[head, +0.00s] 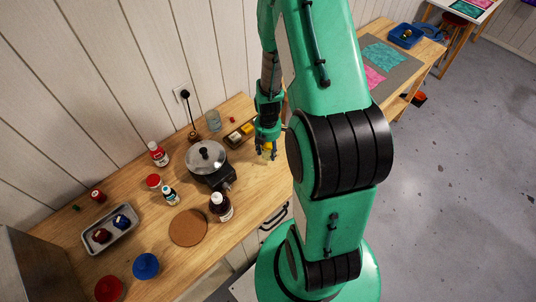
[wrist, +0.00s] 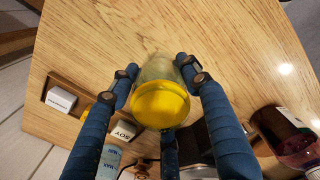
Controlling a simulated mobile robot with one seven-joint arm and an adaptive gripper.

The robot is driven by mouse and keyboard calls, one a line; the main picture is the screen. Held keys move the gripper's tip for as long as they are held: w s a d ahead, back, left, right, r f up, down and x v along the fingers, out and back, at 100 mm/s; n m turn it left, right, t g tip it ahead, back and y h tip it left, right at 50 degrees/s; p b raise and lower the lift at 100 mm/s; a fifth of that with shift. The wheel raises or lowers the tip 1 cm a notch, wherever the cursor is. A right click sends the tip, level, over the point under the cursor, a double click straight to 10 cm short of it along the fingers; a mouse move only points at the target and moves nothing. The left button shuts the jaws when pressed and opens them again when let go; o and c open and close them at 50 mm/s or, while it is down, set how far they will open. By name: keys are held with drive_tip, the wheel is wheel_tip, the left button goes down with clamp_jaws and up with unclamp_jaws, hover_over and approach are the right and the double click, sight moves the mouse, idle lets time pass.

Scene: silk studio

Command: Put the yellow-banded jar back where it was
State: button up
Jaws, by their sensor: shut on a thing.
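The yellow-banded jar (wrist: 160,104) is between the blue fingers of my gripper (wrist: 163,88) in the wrist view. Its round yellow end faces the camera, with clear glass beyond it. In the head view my gripper (head: 267,151) is at the right part of the wooden bench (head: 258,182), right of the pot, with a bit of the jar's yellow (head: 267,147) showing. My gripper is shut on the jar. I cannot tell whether the jar touches the bench.
A lidded pot (head: 207,158) on a dark burner stands left of my gripper. A wooden box of blocks (head: 240,134) and a glass beaker (head: 214,121) are behind. A dark bottle (head: 221,206) and cork mat (head: 188,227) are in front. Bench between box and front edge is bare.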

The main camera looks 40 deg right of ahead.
sight(268, 154)
drive_tip(key=shift+f+p, duration=0.3)
drive_tip(key=shift+f, duration=1.4)
drive_tip(key=shift+f, duration=0.2)
drive_tip(key=o, duration=1.4)
drive_tip(key=shift+r, duration=0.2)
wheel_tip(268, 154, up, 12)
drive_tip(key=shift+b, duration=0.55)
drive_tip(key=shift+r, duration=0.1)
